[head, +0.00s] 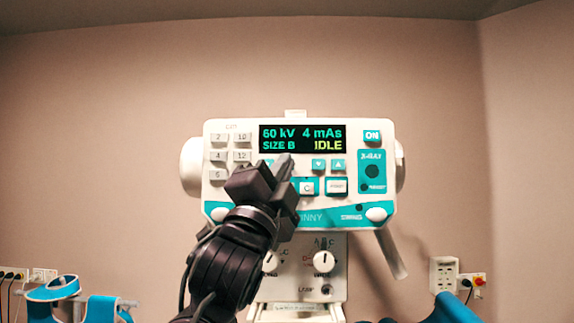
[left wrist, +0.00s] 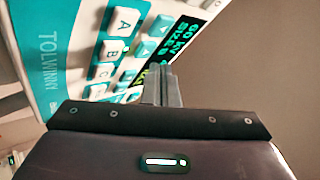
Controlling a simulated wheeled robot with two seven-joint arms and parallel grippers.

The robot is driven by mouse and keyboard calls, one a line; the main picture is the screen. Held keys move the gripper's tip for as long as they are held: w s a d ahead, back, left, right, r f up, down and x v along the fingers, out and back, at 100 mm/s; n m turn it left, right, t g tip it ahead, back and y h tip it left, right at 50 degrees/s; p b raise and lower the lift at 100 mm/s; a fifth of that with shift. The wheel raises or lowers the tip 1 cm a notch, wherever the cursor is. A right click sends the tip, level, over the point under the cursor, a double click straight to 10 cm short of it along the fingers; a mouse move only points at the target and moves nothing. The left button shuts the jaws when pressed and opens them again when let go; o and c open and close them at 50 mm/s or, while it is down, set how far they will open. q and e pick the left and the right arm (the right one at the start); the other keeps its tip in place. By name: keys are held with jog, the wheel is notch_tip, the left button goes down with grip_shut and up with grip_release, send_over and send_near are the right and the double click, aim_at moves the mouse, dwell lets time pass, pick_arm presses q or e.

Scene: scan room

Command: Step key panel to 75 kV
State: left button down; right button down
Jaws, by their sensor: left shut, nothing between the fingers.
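The white and teal key panel (head: 385,195) faces me on the X-ray unit. Its display (head: 303,139) reads 60 kV, 4 mAs, SIZE B and IDLE. Teal arrow keys (head: 328,165) sit below the display. My left gripper (head: 284,167) is shut and empty, its tips in front of the panel just under the display's left part, hiding some keys there. In the left wrist view the shut fingers (left wrist: 161,85) point at the panel near the display (left wrist: 183,37) and the arrow keys. I cannot tell whether they touch a key. My right gripper is not in view.
White number keys (head: 219,156) are at the panel's left, an ON key (head: 372,136) and a teal X-ray block (head: 371,172) at its right. Lower knobs (head: 323,262) sit below. Teal-trimmed items (head: 60,289) stand at lower left. Wall sockets (head: 443,270) are at right.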

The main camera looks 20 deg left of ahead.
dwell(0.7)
pick_arm(q)
jog(key=shift+w, duration=0.15)
jog(key=shift+w+a, duration=0.15)
jog(key=shift+w, duration=0.1)
jog(key=shift+w+a, duration=0.1)
jog(key=shift+w, duration=0.25)
dwell(0.6)
dwell(0.4)
jog(key=shift+s+d+b, duration=0.25)
jog(key=shift+s+b, duration=0.05)
jog(key=shift+s, duration=0.45)
jog(key=shift+s+d+b, duration=0.25)
jog(key=shift+s+b, duration=0.05)
jog(key=shift+s, duration=0.5)
jog(key=shift+s+d+b, duration=0.2)
jog(key=shift+s+b, duration=0.1)
jog(key=shift+s, duration=0.5)
jog(key=shift+s+d+b, duration=0.25)
jog(key=shift+s+b, duration=0.05)
jog(key=shift+s, duration=0.5)
